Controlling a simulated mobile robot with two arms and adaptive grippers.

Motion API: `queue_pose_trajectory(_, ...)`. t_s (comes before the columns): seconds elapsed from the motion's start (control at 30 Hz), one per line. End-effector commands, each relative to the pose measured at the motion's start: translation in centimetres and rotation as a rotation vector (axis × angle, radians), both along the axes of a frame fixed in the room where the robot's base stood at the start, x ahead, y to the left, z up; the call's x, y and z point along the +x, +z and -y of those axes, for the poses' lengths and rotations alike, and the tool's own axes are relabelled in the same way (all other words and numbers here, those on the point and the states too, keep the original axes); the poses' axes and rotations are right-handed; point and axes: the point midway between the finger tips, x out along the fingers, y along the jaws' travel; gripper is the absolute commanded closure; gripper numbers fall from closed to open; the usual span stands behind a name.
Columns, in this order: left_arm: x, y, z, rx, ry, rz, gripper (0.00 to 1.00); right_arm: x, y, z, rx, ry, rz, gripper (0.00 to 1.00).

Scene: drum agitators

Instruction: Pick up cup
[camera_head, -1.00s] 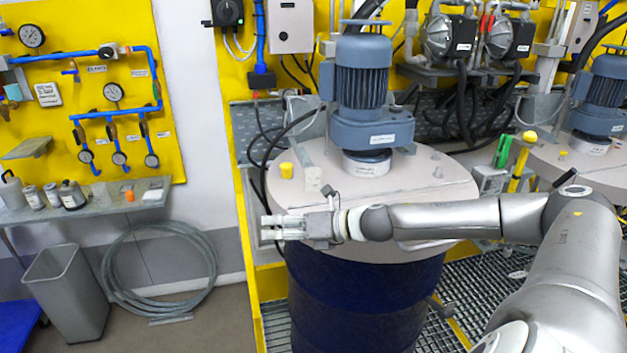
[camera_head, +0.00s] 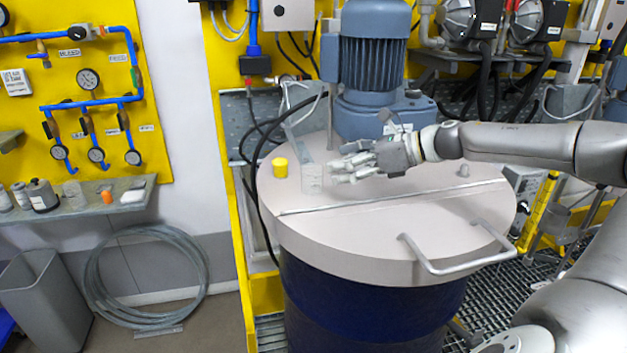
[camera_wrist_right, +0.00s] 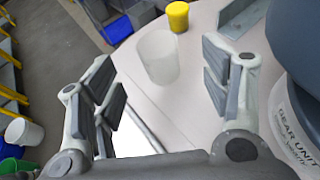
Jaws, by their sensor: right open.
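A translucent, nearly colourless cup (camera_head: 312,178) stands upright on the pale drum lid (camera_head: 340,238). In the right wrist view the cup (camera_wrist_right: 157,60) shows near the lid's edge, ahead of my gripper and between the lines of its two fingers. My right gripper (camera_head: 342,170) is open and empty, above the lid just right of the cup in the head view. Its spread fingers also show in the right wrist view (camera_wrist_right: 163,78). I see no contact with the cup. My left gripper is not in view.
A yellow cap (camera_head: 280,167) sits on the lid left of the cup. A blue-grey motor (camera_head: 372,60) stands behind my gripper. A metal handle (camera_head: 455,268) rises from the lid's front right. The lid's front half is otherwise clear.

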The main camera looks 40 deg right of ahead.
Motion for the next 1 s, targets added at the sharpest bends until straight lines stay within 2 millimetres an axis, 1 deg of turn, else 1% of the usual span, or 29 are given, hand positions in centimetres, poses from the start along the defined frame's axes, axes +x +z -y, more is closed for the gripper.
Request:
queue_pose_trajectory(0.03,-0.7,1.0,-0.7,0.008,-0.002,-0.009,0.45,0.7,0.0,-0.5,0.005,0.002,-0.004,0.30)
queue_pose_trajectory(0.2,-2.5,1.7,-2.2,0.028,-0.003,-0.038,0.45,2.3,-0.8,-1.2,0.003,0.000,-0.004,0.30)
queue_pose_trajectory(0.27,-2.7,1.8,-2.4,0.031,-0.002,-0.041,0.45,2.6,-1.1,-1.3,0.002,0.000,-0.002,0.30)
queue_pose_trajectory(0.37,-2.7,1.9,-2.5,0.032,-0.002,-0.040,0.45,2.9,-1.3,-1.4,0.002,-0.001,-0.002,0.30)
queue_pose_trajectory(0.47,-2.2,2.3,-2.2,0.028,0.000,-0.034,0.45,3.2,-1.4,-1.6,0.003,-0.002,-0.002,0.30)
queue_pose_trajectory(0.6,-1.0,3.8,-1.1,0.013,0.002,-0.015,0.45,4.1,-1.8,-2.0,0.005,-0.002,-0.005,0.30)
queue_pose_trajectory(0.7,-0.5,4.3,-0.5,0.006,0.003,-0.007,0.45,4.8,-2.3,-2.4,0.005,0.000,-0.005,0.30)
queue_pose_trajectory(1.0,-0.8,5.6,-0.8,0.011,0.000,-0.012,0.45,6.2,-2.9,-3.1,0.008,0.006,0.001,0.30)
